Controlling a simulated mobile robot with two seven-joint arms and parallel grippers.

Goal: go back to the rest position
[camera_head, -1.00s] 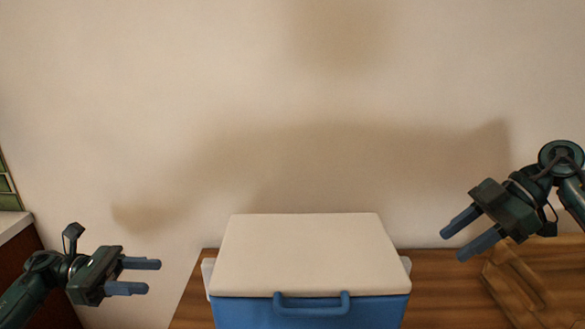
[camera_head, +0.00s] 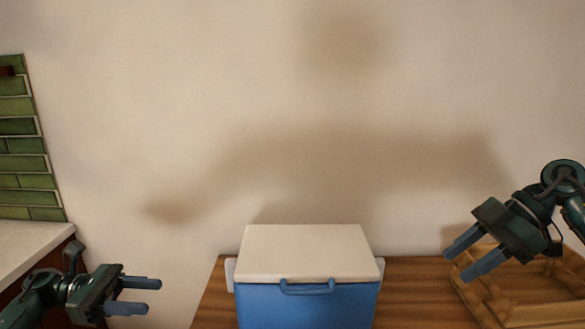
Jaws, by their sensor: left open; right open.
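My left gripper (camera_head: 143,296) is at the lower left, open and empty, with its two blue fingers pointing right. It is apart from the cooler, to the left of it. My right gripper (camera_head: 466,254) is at the right, open and empty, with its fingers pointing down and left. In the picture it overlaps the back left part of the wooden crate; I cannot tell its height above it.
A blue cooler (camera_head: 308,308) with a shut white lid (camera_head: 305,252) stands on a wooden table (camera_head: 408,292). A wooden crate (camera_head: 506,312) is at the right. A pale counter (camera_head: 30,247) and green tiles (camera_head: 27,160) are at the left. A bare wall is behind.

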